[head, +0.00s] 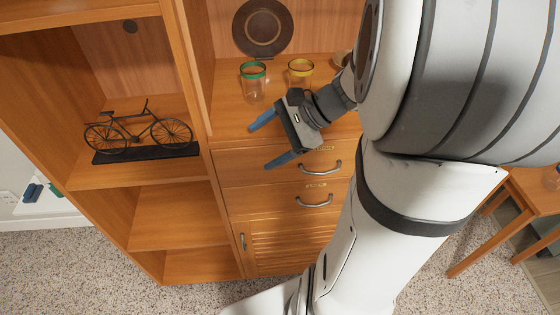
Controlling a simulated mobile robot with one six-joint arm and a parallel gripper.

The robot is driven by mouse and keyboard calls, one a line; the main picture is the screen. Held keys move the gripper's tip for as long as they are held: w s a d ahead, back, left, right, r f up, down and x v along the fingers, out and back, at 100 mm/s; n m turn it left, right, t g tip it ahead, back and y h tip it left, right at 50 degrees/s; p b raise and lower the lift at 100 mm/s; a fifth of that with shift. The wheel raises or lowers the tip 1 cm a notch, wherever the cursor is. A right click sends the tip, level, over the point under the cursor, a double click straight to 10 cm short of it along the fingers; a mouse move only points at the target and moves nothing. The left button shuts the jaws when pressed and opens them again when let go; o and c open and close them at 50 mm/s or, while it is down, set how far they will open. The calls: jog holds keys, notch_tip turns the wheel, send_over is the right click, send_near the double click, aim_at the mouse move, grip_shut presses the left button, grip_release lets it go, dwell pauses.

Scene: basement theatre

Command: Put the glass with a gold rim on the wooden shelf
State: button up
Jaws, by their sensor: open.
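The glass with a gold rim (300,73) stands upright on the wooden shelf surface (228,107) above the drawers. A similar glass with a green rim (253,82) stands to its left on the same surface. My gripper (264,142) is open and empty, its two blue fingers pointing left. It is in front of the drawer unit, apart from both glasses. In the picture the gripper body lies just below the gold-rimmed glass and hides a little of the surface there.
A dark round plate (262,27) leans at the back. A model bicycle (139,131) stands in the left compartment, with bare lower shelves (180,217) beneath. Drawers with metal handles (320,169) are under the surface. A wooden table (535,190) is at right.

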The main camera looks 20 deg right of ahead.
jog(key=s+a+n+h, duration=0.1)
jog(key=s+n+h, duration=0.7)
jog(key=n, duration=0.7)
jog(key=shift+n+g+h, duration=0.3)
jog(key=shift+n+h, duration=0.1)
jog(key=shift+h, duration=0.3)
jog(key=shift+a, duration=0.1)
